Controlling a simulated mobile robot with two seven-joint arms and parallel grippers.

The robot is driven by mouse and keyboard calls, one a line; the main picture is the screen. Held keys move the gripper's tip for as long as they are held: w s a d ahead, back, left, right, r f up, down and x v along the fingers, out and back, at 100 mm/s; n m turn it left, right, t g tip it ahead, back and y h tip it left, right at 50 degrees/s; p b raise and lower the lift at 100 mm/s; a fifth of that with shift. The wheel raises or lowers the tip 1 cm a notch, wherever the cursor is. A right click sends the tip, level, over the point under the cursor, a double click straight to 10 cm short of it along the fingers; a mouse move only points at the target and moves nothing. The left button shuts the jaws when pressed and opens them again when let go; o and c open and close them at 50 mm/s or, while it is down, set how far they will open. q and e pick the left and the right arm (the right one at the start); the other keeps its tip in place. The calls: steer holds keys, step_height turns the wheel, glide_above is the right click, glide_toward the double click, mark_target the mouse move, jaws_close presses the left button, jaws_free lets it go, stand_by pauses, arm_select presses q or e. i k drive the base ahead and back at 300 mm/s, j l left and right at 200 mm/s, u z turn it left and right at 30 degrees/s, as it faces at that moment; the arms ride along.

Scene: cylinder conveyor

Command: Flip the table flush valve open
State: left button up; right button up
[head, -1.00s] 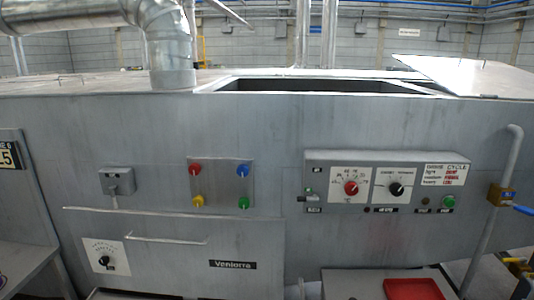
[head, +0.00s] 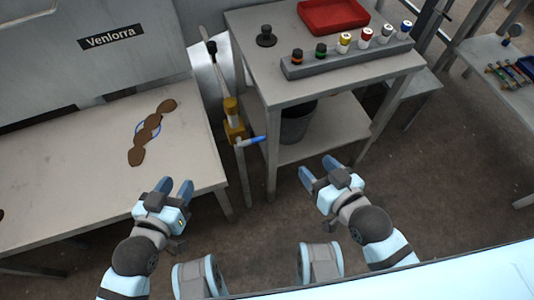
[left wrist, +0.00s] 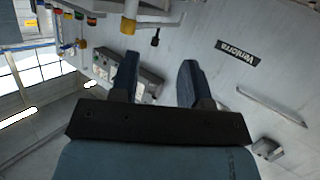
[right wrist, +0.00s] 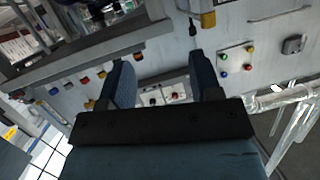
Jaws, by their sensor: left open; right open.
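A brass-yellow valve body (head: 234,118) sits on an upright grey pipe (head: 245,175) between the two tables in the head view. A blue lever handle (head: 252,141) sticks out from it to the right, nearly level. A yellow fitting shows at the top of the left wrist view (left wrist: 128,24) and of the right wrist view (right wrist: 208,19). My left gripper (head: 174,187) is open and empty, left of and below the valve, near the left table's front edge. My right gripper (head: 319,170) is open and empty, to the right of the blue handle. Neither touches the valve.
The left table (head: 60,180) bears a brown lobed piece (head: 151,130). The right table (head: 300,90) holds a red tray (head: 333,16), a rack (head: 345,60) of coloured-topped cylinders and a black knob-like object (head: 266,37). A dark bin (head: 295,122) stands beneath.

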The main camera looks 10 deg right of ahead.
mark_target(241, 144)
steer(key=z, duration=0.1)
steer(key=k+l, duration=0.1)
steer(key=l, duration=0.25)
steer(key=k+l, duration=0.15)
steer(key=l, duration=0.2)
steer(key=k+l, duration=0.1)
steer(key=l, duration=0.3)
steer(key=k+l, duration=0.15)
steer(key=l, duration=0.2)
steer(key=k+l, duration=0.1)
steer(key=l, duration=0.25)
steer(key=k+l, duration=0.15)
steer(key=l, duration=0.2)
steer(key=u, duration=0.05)
